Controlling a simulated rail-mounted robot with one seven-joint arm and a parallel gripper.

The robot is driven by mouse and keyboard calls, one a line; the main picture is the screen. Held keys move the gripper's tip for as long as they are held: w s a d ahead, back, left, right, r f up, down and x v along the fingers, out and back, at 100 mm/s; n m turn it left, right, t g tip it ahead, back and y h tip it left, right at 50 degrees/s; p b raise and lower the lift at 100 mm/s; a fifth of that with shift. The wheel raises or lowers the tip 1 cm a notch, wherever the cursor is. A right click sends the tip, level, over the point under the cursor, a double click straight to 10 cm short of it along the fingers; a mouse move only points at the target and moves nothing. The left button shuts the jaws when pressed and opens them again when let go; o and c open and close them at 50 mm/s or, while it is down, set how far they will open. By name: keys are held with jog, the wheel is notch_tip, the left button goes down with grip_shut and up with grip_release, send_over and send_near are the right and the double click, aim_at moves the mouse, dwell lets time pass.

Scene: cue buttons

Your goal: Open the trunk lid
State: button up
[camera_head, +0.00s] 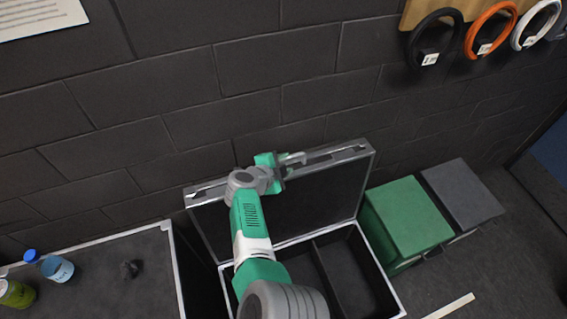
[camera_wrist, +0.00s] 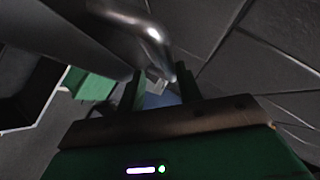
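The trunk (camera_head: 386,272) is a dark case with silver metal edges and a divider inside. Its lid (camera_head: 330,200) stands raised, leaning back near the dark wall, and the inside of the trunk shows. My gripper (camera_head: 288,166) is at the lid's top edge, beside a light grey metal handle (camera_head: 294,158). In the wrist view the shiny bent handle (camera_wrist: 150,38) lies just beyond my gripper (camera_wrist: 160,88). The two fingers stand apart with a gap between them. I cannot tell whether they touch the handle. My arm hides part of the lid and trunk.
A green box (camera_head: 408,215) and a grey box (camera_head: 462,192) stand right of the trunk. Coiled cables (camera_head: 490,28) hang on the wall.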

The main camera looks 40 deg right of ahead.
jog(key=shift+a+r, duration=0.1)
jog(key=shift+r, duration=0.05)
jog(key=p+v, duration=0.7)
jog(key=p, duration=0.1)
jog(key=shift+a, duration=0.3)
